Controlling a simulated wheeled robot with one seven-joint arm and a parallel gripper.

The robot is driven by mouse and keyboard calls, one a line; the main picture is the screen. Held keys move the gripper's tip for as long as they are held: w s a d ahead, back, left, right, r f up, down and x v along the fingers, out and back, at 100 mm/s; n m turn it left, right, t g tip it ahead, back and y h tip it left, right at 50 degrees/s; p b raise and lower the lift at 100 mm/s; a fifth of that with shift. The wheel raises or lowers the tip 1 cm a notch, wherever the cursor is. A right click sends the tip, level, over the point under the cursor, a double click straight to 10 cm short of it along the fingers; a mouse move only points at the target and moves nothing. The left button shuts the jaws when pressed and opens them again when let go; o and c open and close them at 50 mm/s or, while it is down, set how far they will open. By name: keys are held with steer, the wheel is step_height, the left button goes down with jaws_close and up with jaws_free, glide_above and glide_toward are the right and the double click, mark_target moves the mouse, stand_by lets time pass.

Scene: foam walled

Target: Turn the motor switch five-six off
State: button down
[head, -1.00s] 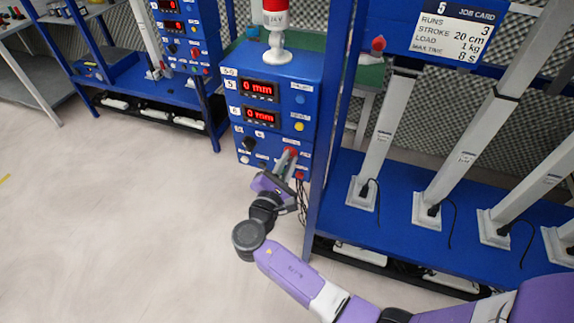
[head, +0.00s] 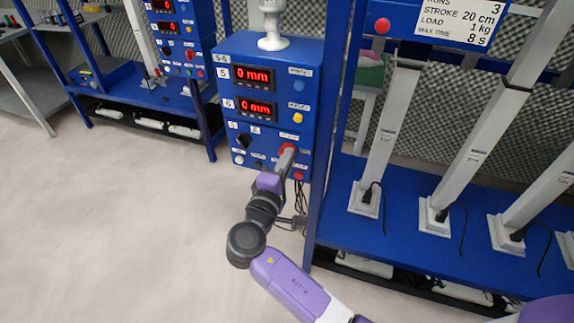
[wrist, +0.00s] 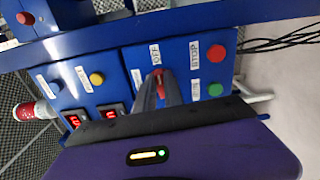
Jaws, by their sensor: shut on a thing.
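The blue control box marked 5-6 (head: 228,95) stands at the middle of the head view. Its red motor switch (head: 287,148) is low on the right of the front face, mostly behind my gripper (head: 284,158). In the wrist view, my gripper (wrist: 160,82) is shut on the red switch (wrist: 158,72), with both grey fingers at its handle. An OFF label (wrist: 154,54) is just beyond the fingertips in that view. The fingers hide much of the handle, so I cannot tell its exact angle.
A red STOP button (wrist: 216,53) and a green button (wrist: 215,89) sit beside the switch. Both displays (head: 252,77) read 0 mm. A blue rack with grey actuators (head: 370,165) stands close on the right. Floor (head: 110,240) at left is clear.

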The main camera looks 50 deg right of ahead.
steer(key=shift+f+m, duration=0.15)
steer(key=shift+m, duration=0.25)
steer(key=c, duration=1.4)
jaws_free()
steer(key=shift+c, duration=0.2)
steer(key=v, duration=0.8)
steer(key=shift+b, duration=0.45)
